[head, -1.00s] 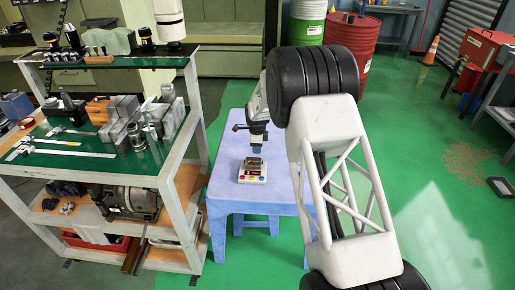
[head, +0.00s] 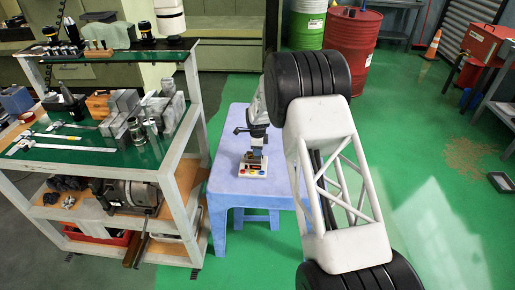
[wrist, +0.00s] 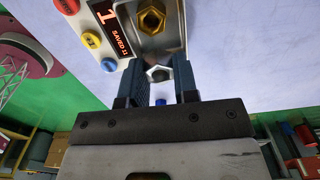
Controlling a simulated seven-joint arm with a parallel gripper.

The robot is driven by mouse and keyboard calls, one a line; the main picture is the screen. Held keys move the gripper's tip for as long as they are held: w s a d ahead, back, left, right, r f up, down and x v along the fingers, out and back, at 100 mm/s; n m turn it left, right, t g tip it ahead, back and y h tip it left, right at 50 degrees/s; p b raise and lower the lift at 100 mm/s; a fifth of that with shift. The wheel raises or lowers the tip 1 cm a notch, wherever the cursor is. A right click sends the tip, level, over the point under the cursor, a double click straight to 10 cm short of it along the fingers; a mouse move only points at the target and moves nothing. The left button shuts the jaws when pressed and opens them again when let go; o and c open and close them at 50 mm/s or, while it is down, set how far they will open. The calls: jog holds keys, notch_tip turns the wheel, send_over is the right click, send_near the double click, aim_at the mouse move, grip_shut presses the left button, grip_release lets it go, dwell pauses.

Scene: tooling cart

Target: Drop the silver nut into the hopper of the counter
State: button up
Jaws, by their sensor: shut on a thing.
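The counter (head: 253,168) stands on the blue table, with red, yellow and blue buttons. In the wrist view its display (wrist: 117,25) reads "1" and "SAVED: 11". Beside the display is a metal part with a brass-coloured hexagonal ring (wrist: 152,18); I cannot tell whether this is the hopper's mouth or a nut in it. My gripper (wrist: 160,74) is shut on the silver nut (wrist: 158,73), held between the fingertips, just short of the ring in the picture. In the head view my gripper (head: 256,152) is right over the counter, and the nut is too small to make out.
The blue table (head: 228,181) is otherwise bare around the counter. A tooling cart (head: 188,150) with calipers, metal blocks and cylinders stands close on the left. Green floor is open on the right, with drums (head: 352,38) behind.

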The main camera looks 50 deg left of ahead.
jog(key=o, duration=1)
jog(key=shift+r, duration=3.85)
